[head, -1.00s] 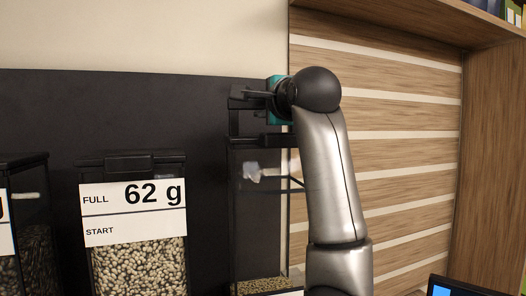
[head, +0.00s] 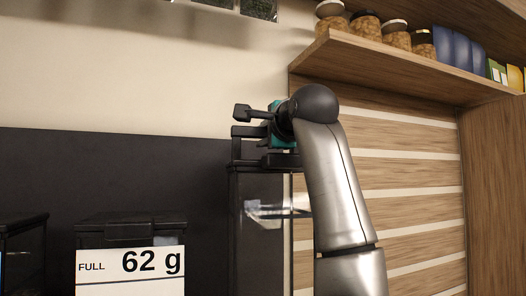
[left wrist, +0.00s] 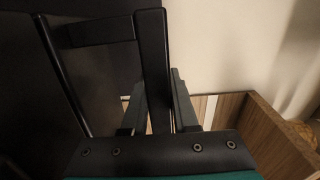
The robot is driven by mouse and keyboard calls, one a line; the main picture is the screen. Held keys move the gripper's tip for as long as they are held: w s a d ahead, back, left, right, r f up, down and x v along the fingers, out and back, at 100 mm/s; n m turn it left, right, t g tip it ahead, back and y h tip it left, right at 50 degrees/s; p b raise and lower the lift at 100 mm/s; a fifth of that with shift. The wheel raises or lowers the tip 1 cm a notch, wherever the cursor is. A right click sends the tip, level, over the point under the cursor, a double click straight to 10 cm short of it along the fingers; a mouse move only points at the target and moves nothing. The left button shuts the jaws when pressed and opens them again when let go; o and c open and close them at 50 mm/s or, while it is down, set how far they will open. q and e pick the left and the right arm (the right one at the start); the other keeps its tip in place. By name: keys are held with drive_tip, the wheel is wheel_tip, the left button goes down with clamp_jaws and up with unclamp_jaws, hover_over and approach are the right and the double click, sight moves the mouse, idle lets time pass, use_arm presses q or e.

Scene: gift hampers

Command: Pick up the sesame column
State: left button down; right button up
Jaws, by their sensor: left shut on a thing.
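The sesame column (head: 262,240) is a tall clear-walled bin with a black lid and a black frame handle (head: 236,148) on top. In the head view it stands right of the 62 g bin, partly hidden behind my left arm. Its lower part and contents are below the picture. My left gripper (head: 247,121) is shut on the handle. In the left wrist view the black handle (left wrist: 153,60) passes between the fingers. My right gripper is not in view.
A bin labelled FULL 62 g (head: 130,262) stands to the left, with another dark bin (head: 22,250) at the far left. A dark panel (head: 110,170) is behind them. A wooden shelf (head: 400,70) with jars (head: 366,25) is at upper right. Packets hang at the top.

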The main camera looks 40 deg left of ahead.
use_arm(q)
wheel_tip(320, 180, up, 13)
drive_tip(key=p, duration=0.1)
drive_tip(key=shift+f, duration=0.2)
idle(0.5)
drive_tip(key=shift+s+r, duration=0.1)
drive_tip(key=shift+r, duration=0.2)
idle(0.3)
